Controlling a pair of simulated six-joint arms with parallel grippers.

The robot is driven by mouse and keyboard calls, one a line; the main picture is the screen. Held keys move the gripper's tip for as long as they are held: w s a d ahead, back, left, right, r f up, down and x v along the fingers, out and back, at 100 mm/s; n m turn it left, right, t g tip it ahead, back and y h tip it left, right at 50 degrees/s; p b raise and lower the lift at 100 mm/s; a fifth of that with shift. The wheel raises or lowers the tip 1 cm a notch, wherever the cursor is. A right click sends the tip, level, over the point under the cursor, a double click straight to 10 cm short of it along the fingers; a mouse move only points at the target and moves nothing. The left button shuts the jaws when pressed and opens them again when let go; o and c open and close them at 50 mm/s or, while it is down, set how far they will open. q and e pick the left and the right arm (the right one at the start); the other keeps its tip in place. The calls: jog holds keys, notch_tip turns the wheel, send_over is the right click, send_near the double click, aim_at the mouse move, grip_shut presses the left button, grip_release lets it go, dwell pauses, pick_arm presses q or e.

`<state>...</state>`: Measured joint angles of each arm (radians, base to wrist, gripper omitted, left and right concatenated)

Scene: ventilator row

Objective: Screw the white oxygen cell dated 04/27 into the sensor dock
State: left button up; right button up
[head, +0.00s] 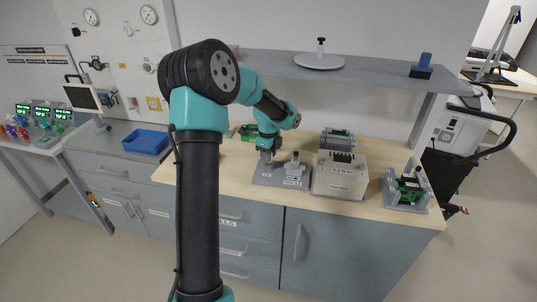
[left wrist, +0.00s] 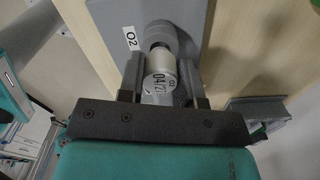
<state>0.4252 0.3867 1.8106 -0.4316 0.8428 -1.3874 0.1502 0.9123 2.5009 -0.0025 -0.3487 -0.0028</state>
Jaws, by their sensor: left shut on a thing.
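The white oxygen cell (left wrist: 160,72), with a label reading O2 and 04/27, is between the fingers of my left gripper (left wrist: 164,78), which is shut on it. Its far end meets a round grey socket in the left wrist view; I cannot tell how deep it sits. The socket belongs to the grey sensor dock (left wrist: 108,16), which has an O2 label. In the head view my left gripper (head: 267,156) is over the dock plate (head: 266,178) on the wooden bench, and the cell is hidden there. My right gripper is not in view.
A grey-white box (head: 340,176) is further right, then a stand with a green circuit board (head: 408,188). A shelf (head: 345,68) overhangs the bench's back. The bench front is mostly clear.

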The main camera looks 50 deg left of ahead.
pick_arm(q)
jog(key=shift+f, duration=0.6)
dwell(1.1)
jog(key=o, duration=0.8)
jog(key=shift+r, duration=0.3)
jog(key=shift+c, duration=0.4)
jog(key=c, duration=0.7)
jog(key=m, duration=0.6)
